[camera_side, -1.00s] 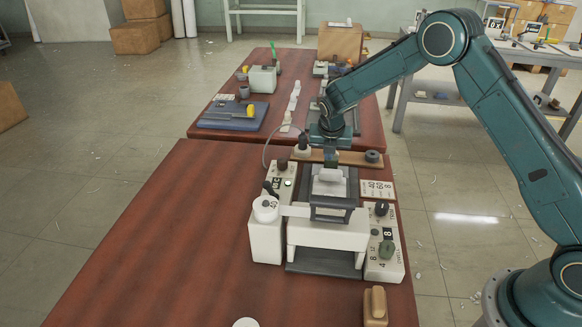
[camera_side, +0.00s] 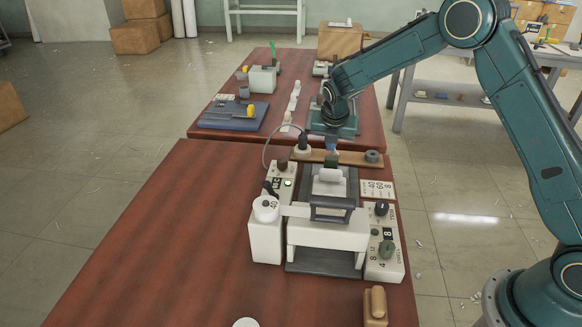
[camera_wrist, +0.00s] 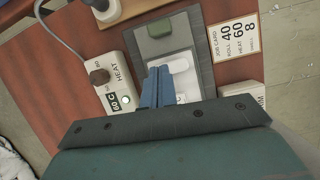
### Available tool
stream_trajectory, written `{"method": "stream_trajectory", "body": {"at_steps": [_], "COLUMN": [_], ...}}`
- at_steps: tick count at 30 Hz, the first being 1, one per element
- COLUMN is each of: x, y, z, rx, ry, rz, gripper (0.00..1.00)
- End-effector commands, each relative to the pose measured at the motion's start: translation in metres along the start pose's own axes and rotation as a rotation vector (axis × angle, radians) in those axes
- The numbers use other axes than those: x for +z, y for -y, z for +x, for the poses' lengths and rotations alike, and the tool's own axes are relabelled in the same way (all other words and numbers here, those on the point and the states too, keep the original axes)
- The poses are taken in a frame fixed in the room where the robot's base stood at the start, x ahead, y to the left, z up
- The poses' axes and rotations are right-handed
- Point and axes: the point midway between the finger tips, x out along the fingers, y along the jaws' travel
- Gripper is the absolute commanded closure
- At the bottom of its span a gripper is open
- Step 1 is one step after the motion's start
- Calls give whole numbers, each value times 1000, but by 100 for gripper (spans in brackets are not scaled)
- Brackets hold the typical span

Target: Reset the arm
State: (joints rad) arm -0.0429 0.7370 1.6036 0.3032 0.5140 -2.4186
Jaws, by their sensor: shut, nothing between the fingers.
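My gripper (camera_side: 331,147) hangs pointing down above the far part of the bench machine in the side view. In the wrist view its blue fingers (camera_wrist: 157,84) are together and hold nothing. Below them lies the machine's grey plate (camera_wrist: 196,50) with a white rounded piece (camera_wrist: 178,64) on it. The fingertips appear above the plate, but the exact gap cannot be told.
A white HEAT box (camera_wrist: 118,80) with a lit green lamp and a control box (camera_side: 385,243) flank the plate. A wooden strip (camera_side: 345,157) lies behind. The red table (camera_side: 160,235) is clear at left. A tan block (camera_side: 375,305) stands at the front right.

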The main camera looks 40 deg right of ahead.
Motion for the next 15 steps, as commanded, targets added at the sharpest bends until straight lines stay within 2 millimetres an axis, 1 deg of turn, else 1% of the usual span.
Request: {"method": "stream_trajectory", "body": {"at_steps": [1, 5, 8, 15], "x": [2, 2, 2, -6], "y": [2, 9, 16, 41], "z": [-11, -41, -68, -129], "rx": [8, 29, 46, 83], "ry": [1, -5, -13, -41], "rz": [36, 164, 284, 576], "gripper": [100, 100, 100, 100]}}
